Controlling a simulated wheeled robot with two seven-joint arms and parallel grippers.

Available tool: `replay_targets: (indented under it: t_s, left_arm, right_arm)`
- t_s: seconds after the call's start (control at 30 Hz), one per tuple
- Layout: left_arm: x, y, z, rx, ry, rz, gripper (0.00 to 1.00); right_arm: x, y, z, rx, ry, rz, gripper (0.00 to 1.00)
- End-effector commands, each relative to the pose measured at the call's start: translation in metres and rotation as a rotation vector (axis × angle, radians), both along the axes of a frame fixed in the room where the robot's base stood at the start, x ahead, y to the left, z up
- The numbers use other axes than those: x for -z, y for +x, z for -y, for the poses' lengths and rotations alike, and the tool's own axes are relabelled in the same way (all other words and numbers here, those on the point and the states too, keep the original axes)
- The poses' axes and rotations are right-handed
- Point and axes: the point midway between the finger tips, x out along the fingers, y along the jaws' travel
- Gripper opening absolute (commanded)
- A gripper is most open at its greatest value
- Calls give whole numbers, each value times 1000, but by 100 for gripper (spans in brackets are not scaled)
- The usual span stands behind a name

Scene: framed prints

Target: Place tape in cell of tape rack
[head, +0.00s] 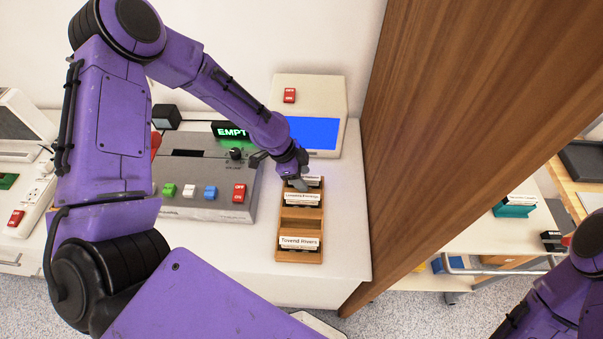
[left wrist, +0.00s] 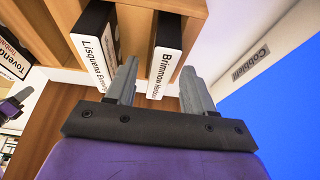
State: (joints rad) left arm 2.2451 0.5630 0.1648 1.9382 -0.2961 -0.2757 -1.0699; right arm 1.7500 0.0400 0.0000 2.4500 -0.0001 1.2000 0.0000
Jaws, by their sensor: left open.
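The wooden tape rack (head: 301,212) stands on the white counter. A tape labelled "Tovend Rivers" (head: 300,243) sits in its near cell, and a tape labelled "Lisquena" (head: 302,197) sits further back. A third tape, labelled "Brinnow" (left wrist: 166,50), is in the far cell, partly hidden by my gripper in the head view. The cell between "Lisquena" and "Tovend" looks empty. My left gripper (head: 298,183) is open over the far end of the rack. In the left wrist view its fingers (left wrist: 160,68) are either side of the "Brinnow" tape's end; contact cannot be told. My right gripper is out of view.
A grey machine (head: 205,178) with coloured buttons and a lit "EMPT" sign (head: 231,131) stands left of the rack. A beige unit with a blue screen (head: 314,133) is behind it. A tall wooden panel (head: 440,110) closes off the right side.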

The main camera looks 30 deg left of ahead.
Motion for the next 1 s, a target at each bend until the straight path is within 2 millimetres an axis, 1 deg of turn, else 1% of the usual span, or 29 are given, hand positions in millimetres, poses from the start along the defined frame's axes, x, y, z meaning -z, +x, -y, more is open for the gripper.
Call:
replay_targets:
  t_s: [0.07, 0.17, 0.4, 0.5, 0.6, 0.73, 1.0]
  left_arm:
    - [-6, 0, 0, 1, 1, 1, 53]
    - [-19, -1, -6, -2, -1, 5, 53]
    - [-74, -12, -26, 0, -1, 7, 53]
    - [-93, -16, -33, -1, -1, 5, 53]
    - [-107, -18, -38, 1, 1, 4, 53]
    - [-114, -21, -41, 1, -1, 1, 53]
    - [-115, -21, -41, 0, 0, -1, 53]
  right_arm:
    - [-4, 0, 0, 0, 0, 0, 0]
    - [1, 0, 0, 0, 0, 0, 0]
    - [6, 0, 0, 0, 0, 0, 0]
    - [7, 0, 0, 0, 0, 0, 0]
    - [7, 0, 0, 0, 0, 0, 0]
    - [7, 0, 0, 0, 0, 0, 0]
    - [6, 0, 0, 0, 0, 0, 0]
